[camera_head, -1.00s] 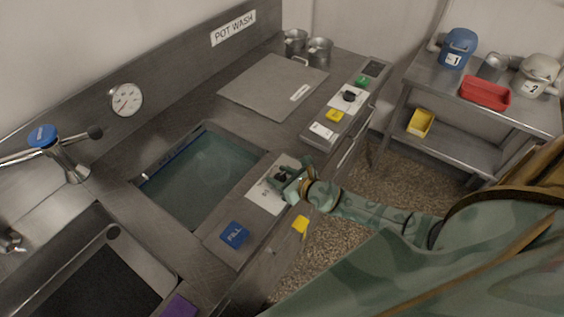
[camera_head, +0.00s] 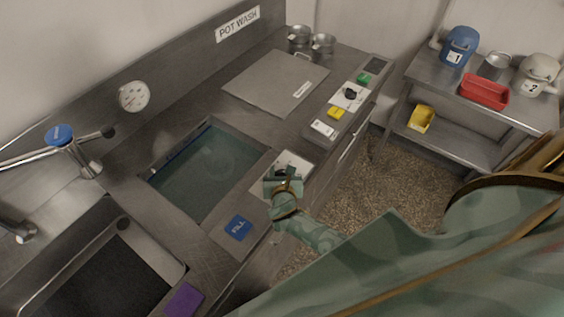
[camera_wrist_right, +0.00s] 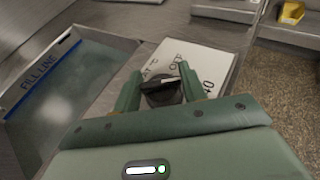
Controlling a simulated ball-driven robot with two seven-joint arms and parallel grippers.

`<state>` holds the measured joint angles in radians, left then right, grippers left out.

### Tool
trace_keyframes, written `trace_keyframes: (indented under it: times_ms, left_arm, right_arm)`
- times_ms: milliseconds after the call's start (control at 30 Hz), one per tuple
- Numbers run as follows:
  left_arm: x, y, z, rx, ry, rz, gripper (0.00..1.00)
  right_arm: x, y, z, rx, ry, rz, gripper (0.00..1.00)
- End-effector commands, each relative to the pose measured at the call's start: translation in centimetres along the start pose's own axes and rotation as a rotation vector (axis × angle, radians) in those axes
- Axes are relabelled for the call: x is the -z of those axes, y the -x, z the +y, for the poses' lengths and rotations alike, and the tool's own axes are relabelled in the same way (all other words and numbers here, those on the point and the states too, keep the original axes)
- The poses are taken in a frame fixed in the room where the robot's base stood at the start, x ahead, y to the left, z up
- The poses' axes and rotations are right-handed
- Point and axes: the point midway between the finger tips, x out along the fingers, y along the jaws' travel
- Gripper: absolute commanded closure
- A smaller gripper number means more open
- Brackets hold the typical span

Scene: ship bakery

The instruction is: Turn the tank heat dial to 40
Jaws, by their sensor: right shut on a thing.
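The tank heat dial (camera_wrist_right: 160,90) is a black knob with a pale pointer line on a white plate (camera_wrist_right: 204,61), on the counter beside the water-filled tank (camera_head: 205,170). In the right wrist view the plate shows part of a label and "40" toward the right. My right gripper (camera_wrist_right: 161,88) is shut on the dial, one finger on each side. In the head view my right gripper (camera_head: 283,180) covers most of the dial. The dial's exact setting is hard to read. My left gripper is not in view.
A blue FILL pad (camera_head: 237,228) lies in front of the plate. A second control panel (camera_head: 348,96) with a black knob and coloured buttons stands farther back. A round gauge (camera_head: 134,96) is on the wall. A sink (camera_head: 110,275) is at lower left.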

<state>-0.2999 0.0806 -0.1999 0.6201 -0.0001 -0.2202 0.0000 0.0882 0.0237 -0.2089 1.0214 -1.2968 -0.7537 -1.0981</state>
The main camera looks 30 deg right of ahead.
Motion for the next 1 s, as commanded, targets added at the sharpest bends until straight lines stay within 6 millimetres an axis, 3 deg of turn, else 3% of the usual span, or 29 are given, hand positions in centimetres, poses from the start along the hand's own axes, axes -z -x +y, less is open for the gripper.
trace_keyframes:
  times_ms: [600, 633, 700, 1000]
  left_arm:
    - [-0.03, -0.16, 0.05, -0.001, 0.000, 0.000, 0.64]
    - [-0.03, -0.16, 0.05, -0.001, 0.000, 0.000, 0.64]
    - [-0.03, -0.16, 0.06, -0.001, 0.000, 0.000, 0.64]
    - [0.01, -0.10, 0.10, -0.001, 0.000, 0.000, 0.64]
  right_arm:
    - [-0.27, -0.05, 0.02, 0.039, -0.015, -0.004, 0.81]
    - [-0.27, -0.05, 0.02, 0.039, -0.015, -0.004, 0.53]
    - [-0.26, -0.04, 0.02, 0.039, -0.015, -0.004, 0.36]
    - [-0.17, 0.01, -0.03, 0.038, -0.015, -0.001, 0.36]
